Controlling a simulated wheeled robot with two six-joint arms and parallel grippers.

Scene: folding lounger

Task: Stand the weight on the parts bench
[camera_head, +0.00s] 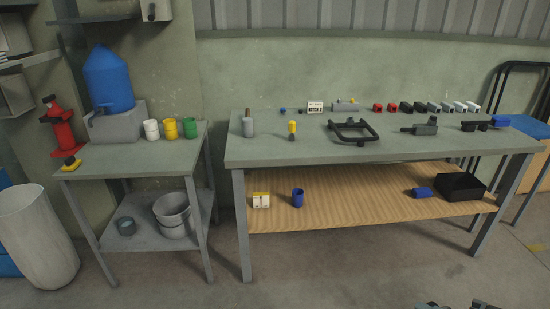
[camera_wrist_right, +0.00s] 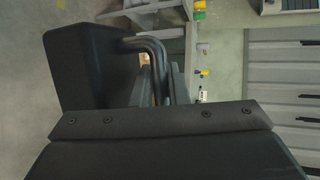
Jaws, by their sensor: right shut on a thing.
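In the right wrist view a dark block-like weight (camera_wrist_right: 80,62) with a bent tubular handle (camera_wrist_right: 150,46) fills the left and middle. My right gripper (camera_wrist_right: 162,85) is shut on the handle; its fingers partly hide it. The underside of the weight is out of view. The parts bench (camera_head: 300,152), a long grey-topped bench with a wooden lower shelf, stands against the wall in the head view, well ahead of me. My left gripper is not clearly seen in either view.
A smaller table (camera_head: 130,160) with a blue container (camera_head: 109,80) stands left. Open floor lies before the bench.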

